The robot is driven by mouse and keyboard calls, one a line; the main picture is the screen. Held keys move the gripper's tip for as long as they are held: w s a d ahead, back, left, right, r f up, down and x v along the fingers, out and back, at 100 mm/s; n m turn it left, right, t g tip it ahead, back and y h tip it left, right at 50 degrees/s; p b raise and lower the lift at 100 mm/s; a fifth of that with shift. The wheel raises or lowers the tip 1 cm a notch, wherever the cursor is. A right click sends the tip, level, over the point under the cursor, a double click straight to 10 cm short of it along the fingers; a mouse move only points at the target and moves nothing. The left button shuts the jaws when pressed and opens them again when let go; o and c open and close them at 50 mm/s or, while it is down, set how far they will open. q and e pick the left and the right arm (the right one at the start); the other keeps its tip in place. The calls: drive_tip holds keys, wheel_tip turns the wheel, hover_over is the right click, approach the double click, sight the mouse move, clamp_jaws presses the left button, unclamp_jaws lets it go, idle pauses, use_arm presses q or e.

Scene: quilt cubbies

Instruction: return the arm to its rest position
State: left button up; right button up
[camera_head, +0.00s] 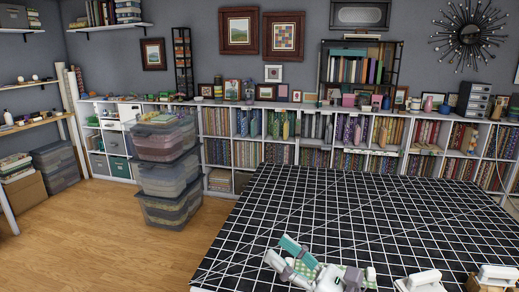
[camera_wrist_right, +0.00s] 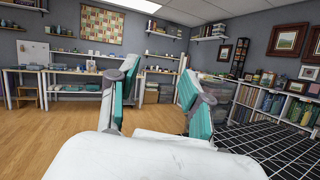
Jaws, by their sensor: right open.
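My right gripper (camera_head: 279,253) is at the bottom of the head view, over the near part of the black gridded table (camera_head: 330,205). Its two teal-padded fingers are spread apart with nothing between them. In the right wrist view the open fingers of the same gripper (camera_wrist_right: 157,72) point out over the wooden floor and the room beyond. Green checked material (camera_head: 370,282) shows beside my right arm, partly hidden by it. I do not see my left gripper.
Stacked clear plastic bins (camera_head: 168,180) stand left of the table. Cubby shelves full of folded fabric (camera_head: 232,152) line the back wall. The wooden floor (camera_head: 95,235) at left is open.

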drive_tip(key=w+d+f+m+t+h, duration=0.1)
drive_tip(key=d+f+m+t+h, duration=0.2)
drive_tip(key=d+f+m+h, duration=0.75)
drive_tip(key=d+r+m+t+h, duration=0.1)
drive_tip(key=d+m+t+h, duration=0.35)
drive_tip(key=m, duration=1.25)
drive_tip(key=s+d+f+m+g+h, duration=0.2)
drive_tip(key=s+f+m+g+h, duration=0.3)
drive_tip(key=f+m, duration=0.4)
drive_tip(key=s+f+m+g+y, duration=0.1)
drive_tip(key=s+f+m+g, duration=0.2)
drive_tip(key=s+f+g, duration=0.5)
drive_tip(key=s+f+m+g+y, duration=0.1)
drive_tip(key=s+f+m+g, duration=0.3)
drive_tip(key=s, duration=0.8)
wheel_tip(320, 180, down, 24)
drive_tip(key=a, duration=0.1)
drive_tip(key=s+d+f+g, duration=0.1)
drive_tip(key=s+d+f, duration=0.1)
drive_tip(key=s+f, duration=1.5)
drive_tip(key=shift+d+f+g, duration=0.35)
drive_tip(key=shift+d+f, duration=0.05)
drive_tip(key=shift+f, duration=0.4)
